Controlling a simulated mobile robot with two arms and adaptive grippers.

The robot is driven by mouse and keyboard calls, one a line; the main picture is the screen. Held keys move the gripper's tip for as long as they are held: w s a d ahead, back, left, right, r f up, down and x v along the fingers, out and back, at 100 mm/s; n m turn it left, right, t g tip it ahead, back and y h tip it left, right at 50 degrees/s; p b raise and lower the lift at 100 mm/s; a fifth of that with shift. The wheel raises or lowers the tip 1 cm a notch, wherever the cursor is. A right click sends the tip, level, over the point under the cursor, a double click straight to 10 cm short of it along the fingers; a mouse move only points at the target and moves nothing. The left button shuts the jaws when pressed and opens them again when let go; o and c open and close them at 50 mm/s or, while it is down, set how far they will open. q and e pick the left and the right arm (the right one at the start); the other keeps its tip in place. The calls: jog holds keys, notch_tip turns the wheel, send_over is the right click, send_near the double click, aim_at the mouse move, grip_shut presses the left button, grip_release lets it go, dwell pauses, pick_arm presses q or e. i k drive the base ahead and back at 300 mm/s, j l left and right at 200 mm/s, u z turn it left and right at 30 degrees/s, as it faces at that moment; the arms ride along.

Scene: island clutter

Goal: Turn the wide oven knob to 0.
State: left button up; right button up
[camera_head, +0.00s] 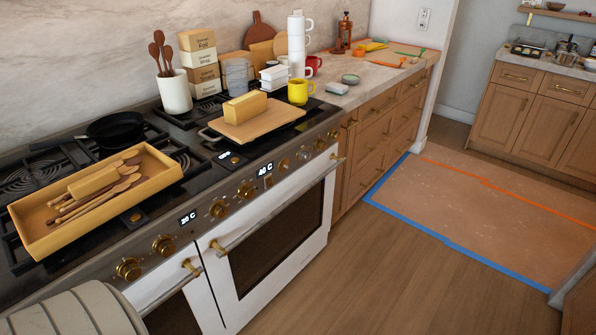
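The stove has a wide oven (283,232) with a white-framed dark glass door on the right and a narrower oven (172,312) on the left. Both doors look shut. A row of round brass knobs runs along the front panel, with one knob (246,190) and another knob (219,209) above the wide door's left part. A lit display (265,169) above the wide oven reads about 40 C. Another display (189,217) further left reads about 20 C. I cannot tell which knob is the wide oven's, nor its setting. Neither of my grippers is in view.
A wooden tray (160,165) with utensils and a board (278,125) with a yellow block sit on the cooktop near the panel. A black pan (115,128) stands behind. The wide oven's bar handle (285,206) sticks out below the knobs. The wooden floor (400,270) in front is clear.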

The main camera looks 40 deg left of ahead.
aim_at(248, 192)
jog(key=i+l+u, duration=0.1)
jog(key=i+u, duration=0.35)
jog(key=i+l+u, duration=0.3)
jog(key=i+u, duration=0.2)
jog(key=i+l+u, duration=0.45)
